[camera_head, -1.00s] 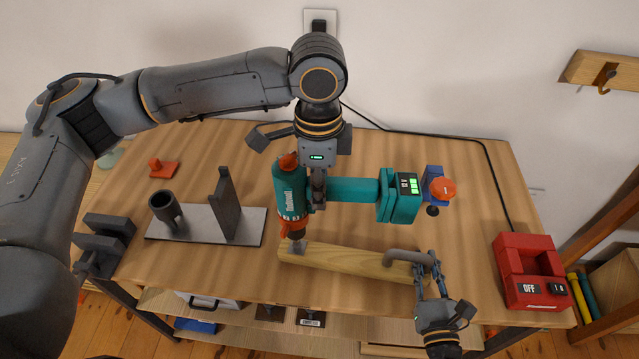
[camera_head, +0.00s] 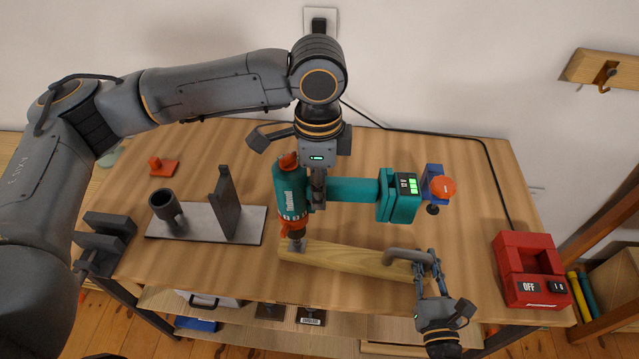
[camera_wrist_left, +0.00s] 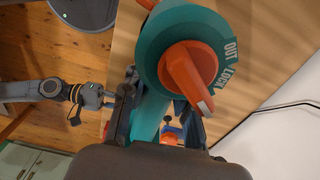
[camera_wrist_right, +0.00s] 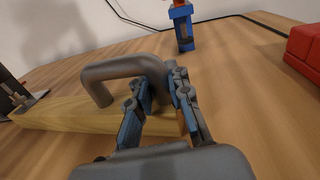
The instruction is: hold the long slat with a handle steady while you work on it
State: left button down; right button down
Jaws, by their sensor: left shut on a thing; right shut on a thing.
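The long wooden slat (camera_head: 335,258) lies along the table's front part, and it also shows in the right wrist view (camera_wrist_right: 75,112). Its grey bent handle (camera_head: 400,251) is at its right end. My right gripper (camera_head: 427,262) is shut on the handle near its right leg; the right wrist view shows its fingers (camera_wrist_right: 160,98) around it. My left gripper (camera_head: 318,200) is shut on the grip of a teal and orange drill (camera_head: 291,195), held nose down over the slat's left end. The drill's orange dial (camera_wrist_left: 190,75) fills the left wrist view. Whether the tip touches the wood is unclear.
A grey plate (camera_head: 190,234) with a dark tube and upright stands at left. A blue clamp-like item with an orange knob (camera_head: 442,187) stands behind the slat. A red box (camera_head: 530,272) marked OFF sits at right. A black cable crosses the back.

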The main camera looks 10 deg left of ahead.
pick_arm(q)
jog(key=shift+f, duration=0.4)
dwell(1.5)
jog(key=shift+r, duration=3.5)
pick_arm(e)
jog(key=c, duration=1.2)
grip_release()
jog(key=shift+o, duration=0.2)
jog(key=v, duration=1.2)
jog(key=shift+s+f, duration=0.1)
